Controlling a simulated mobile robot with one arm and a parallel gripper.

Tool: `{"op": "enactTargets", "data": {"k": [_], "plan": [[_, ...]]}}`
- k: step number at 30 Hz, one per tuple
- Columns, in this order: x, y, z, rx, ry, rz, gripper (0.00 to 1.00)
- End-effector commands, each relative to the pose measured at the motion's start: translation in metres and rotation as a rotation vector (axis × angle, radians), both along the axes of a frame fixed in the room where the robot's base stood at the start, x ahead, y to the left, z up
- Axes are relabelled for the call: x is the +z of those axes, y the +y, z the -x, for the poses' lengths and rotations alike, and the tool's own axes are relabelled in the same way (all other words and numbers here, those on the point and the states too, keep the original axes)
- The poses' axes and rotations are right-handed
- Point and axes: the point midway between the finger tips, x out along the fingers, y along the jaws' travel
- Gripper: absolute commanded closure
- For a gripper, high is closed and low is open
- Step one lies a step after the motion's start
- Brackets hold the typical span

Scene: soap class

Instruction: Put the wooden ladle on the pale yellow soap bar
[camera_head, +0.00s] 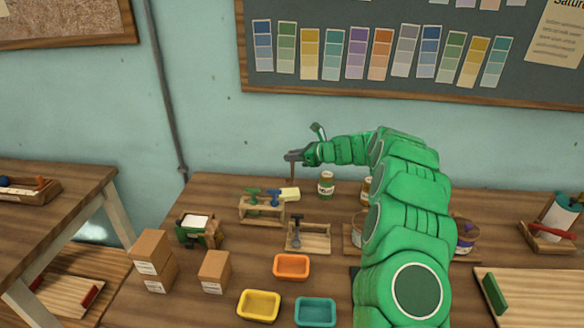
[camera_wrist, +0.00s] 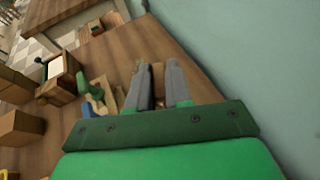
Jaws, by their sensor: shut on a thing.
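My gripper (camera_head: 294,157) is at the end of my green arm, held above the back of the table. Its grey fingers also show in the wrist view (camera_wrist: 160,85), shut on a narrow brown piece between them, which appears to be the wooden ladle (camera_wrist: 158,76). In the head view a thin upright part of it (camera_head: 293,172) shows below the fingers; the rest is hard to make out. The pale yellow soap bar (camera_head: 290,194) lies at the back of the table, below the gripper, beside a wooden rack. I cannot tell whether the ladle touches the soap.
The wooden rack (camera_head: 262,211) holds green and blue tools. A labelled jar (camera_head: 326,185) stands right of the soap. In front are a wooden holder with a dark tool (camera_head: 312,240), orange (camera_head: 291,267), yellow (camera_head: 259,306) and teal trays (camera_head: 315,312), and cardboard boxes (camera_head: 153,262).

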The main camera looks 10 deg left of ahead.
Motion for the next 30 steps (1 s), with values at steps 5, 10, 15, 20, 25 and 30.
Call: {"op": "enactTargets", "data": {"k": [5, 10, 15, 20, 25, 30], "plan": [[-0.016, 0.004, -0.011, 0.002, 0.001, 0.001, 1.00], [-0.024, 0.005, -0.019, 0.000, 0.001, 0.001, 1.00], [-0.028, 0.006, -0.022, 0.000, 0.001, 0.000, 1.00], [-0.034, 0.007, -0.025, 0.001, 0.002, 0.000, 1.00], [-0.057, 0.007, -0.025, 0.000, 0.002, 0.000, 1.00], [-0.061, 0.007, -0.025, 0.000, 0.000, 0.000, 1.00]]}}
